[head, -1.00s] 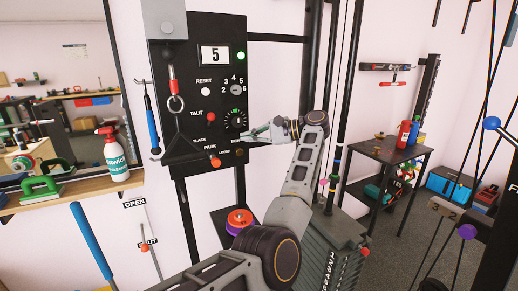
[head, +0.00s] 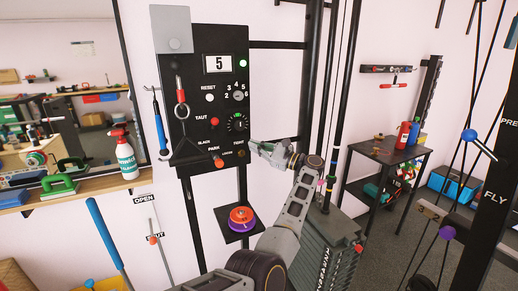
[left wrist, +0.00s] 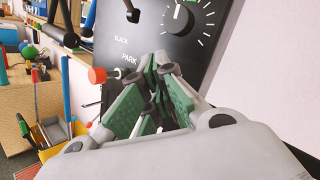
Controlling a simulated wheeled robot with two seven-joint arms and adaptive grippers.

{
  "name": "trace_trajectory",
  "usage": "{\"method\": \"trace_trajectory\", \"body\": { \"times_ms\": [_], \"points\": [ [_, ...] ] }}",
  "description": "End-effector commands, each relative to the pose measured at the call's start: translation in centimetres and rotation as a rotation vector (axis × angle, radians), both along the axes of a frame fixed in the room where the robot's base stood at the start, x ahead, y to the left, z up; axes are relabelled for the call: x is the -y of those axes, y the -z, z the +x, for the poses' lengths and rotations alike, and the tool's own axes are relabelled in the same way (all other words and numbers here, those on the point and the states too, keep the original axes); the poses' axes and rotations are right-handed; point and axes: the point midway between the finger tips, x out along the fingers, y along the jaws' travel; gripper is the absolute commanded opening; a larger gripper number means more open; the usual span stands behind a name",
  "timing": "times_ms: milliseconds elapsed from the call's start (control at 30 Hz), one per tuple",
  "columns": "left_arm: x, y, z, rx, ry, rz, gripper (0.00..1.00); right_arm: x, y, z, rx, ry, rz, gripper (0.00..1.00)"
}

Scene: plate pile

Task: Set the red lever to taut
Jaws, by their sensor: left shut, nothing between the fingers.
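The black panel (head: 212,60) carries the labels TAUT, SLACK and PARK. A red knob (head: 218,163) stands out beside PARK; the left wrist view also shows this red knob (left wrist: 97,75) on a short shaft, left of my fingers. A second red knob (head: 214,121) sits beside TAUT. I cannot tell from the frames how the two knobs connect. My left gripper (head: 256,146) is shut and empty at the panel's lower right edge, to the right of the PARK knob and apart from it. Its green fingers (left wrist: 157,75) show in the left wrist view. My right gripper is out of view.
A display reading 5 (head: 218,64), a white RESET button (head: 210,97) and a dial (head: 238,123) are on the panel. A hook on a red-sleeved hanger (head: 181,97) hangs at its left.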

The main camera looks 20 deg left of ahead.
Motion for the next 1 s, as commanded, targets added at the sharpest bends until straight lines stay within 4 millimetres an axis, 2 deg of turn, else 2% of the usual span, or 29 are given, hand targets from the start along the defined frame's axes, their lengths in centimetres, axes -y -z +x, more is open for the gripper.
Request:
{"method": "trace_trajectory", "body": {
  "times_ms": [400,1000],
  "points": [
    [0.2,1.8,1.5,-0.194,0.062,0.114,0.0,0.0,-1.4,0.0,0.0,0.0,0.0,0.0],
    [0.2,1.9,1.6,-0.203,0.064,0.12,0.0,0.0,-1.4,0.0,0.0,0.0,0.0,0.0]
  ]
}}
